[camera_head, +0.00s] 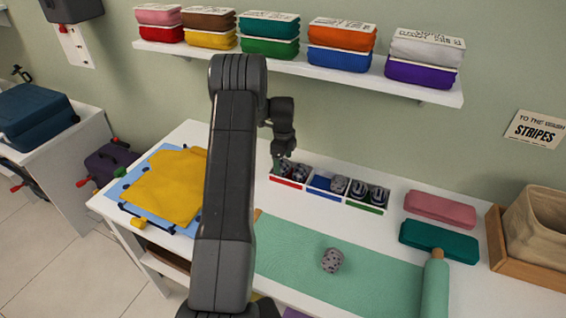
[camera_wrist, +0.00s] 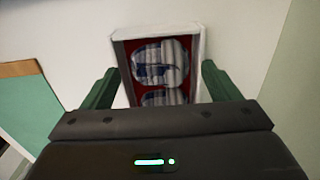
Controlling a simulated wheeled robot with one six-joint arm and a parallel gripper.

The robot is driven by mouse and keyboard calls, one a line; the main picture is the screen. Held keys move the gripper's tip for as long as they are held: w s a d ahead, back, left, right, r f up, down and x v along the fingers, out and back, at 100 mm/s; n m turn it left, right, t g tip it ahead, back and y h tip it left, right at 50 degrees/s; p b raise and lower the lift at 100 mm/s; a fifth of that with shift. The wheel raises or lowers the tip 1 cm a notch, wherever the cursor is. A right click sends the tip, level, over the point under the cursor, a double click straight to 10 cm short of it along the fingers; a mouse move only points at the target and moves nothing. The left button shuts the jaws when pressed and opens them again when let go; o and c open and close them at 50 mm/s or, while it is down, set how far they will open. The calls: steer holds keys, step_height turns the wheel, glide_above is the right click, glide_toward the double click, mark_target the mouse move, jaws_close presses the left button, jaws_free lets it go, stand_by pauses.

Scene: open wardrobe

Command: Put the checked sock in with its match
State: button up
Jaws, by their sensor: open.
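A rolled grey patterned sock (camera_head: 332,260) lies on the green mat; its exact pattern is too small to tell. Behind it stand three small boxes. The red one (camera_head: 286,183) holds two rolled socks; the wrist view shows them as grey, white and dark patches (camera_wrist: 162,62) on a red lining. The blue one (camera_head: 322,192) holds one grey patterned sock (camera_head: 339,184) at its right, with bare blue floor at its left. The green one (camera_head: 365,207) holds two dark-and-light banded socks (camera_head: 368,192). My gripper (camera_wrist: 157,70) is open above the red box, its fingers either side, holding nothing.
A yellow cloth (camera_head: 168,187) lies left on a blue board. Pink (camera_head: 440,208) and teal (camera_head: 438,241) folded bundles and a wooden tray with a basket (camera_head: 536,220) stand right. A shelf (camera_head: 300,66) of folded stacks hangs above. The mat around the sock is clear.

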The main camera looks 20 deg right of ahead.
steer(key=shift+s+r, duration=0.1)
steer(key=shift+r, duration=0.7)
steer(key=shift+r+p, duration=1.45)
steer(key=shift+r, duration=1.4)
steer(key=shift+f, duration=0.2)
